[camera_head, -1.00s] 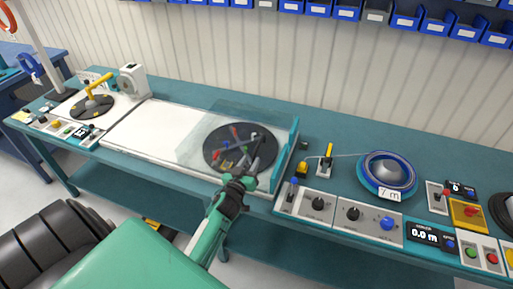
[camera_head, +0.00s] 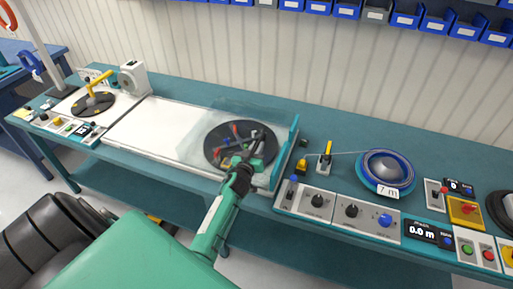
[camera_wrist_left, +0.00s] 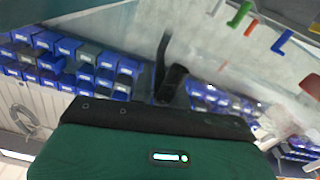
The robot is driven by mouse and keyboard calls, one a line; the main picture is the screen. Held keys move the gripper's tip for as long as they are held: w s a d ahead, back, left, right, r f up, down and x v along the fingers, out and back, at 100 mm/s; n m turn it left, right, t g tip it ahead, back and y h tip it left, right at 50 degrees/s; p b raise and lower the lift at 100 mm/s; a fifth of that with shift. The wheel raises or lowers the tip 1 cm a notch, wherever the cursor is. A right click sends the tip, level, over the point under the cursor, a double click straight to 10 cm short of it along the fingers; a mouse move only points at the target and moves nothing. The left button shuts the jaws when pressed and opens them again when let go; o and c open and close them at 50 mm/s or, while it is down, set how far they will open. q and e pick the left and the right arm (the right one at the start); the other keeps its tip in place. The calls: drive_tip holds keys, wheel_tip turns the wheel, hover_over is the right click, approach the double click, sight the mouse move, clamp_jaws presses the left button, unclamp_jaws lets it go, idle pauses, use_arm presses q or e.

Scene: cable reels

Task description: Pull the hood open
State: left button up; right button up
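The hood is a clear, see-through cover (camera_head: 190,140) at the middle of the bench, over a dark round disc (camera_head: 212,152) with red, green and blue parts. A teal upright panel (camera_head: 290,150) stands along its right side. My left gripper (camera_head: 252,152) is at the hood's front right, in front of the disc in the picture. Its dark fingers overlap the disc, so contact with the hood is unclear. In the left wrist view my gripper's dark fingers (camera_wrist_left: 169,75) show against a hazy clear sheet; their gap is hard to judge. My right gripper is out of view.
A white bench surface (camera_head: 145,125) lies left of the hood. To the right are a control panel (camera_head: 340,212) with knobs, and a blue reel (camera_head: 386,170) with a cable. At the far left is a yellow-handled disc (camera_head: 94,103). Blue bins (camera_head: 405,17) line the wall.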

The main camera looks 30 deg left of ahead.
sight(210, 142)
use_arm(q)
clamp_jaws()
drive_tip(key=s+a, duration=0.1)
drive_tip(key=a, duration=0.5)
drive_tip(key=s+a, duration=0.2)
drive_tip(key=a, duration=0.5)
drive_tip(key=s+a, duration=0.1)
drive_tip(key=a, duration=0.5)
drive_tip(key=shift+s+a, duration=0.3)
drive_tip(key=shift+s, duration=0.05)
drive_tip(key=s+a+b, duration=0.2)
drive_tip(key=a+b, duration=0.2)
drive_tip(key=a, duration=0.6)
drive_tip(key=s+a+b, duration=0.3)
drive_tip(key=a+b, duration=0.1)
drive_tip(key=a, duration=0.7)
drive_tip(key=shift+o, duration=2.3)
unclamp_jaws()
drive_tip(key=shift+s, duration=0.15)
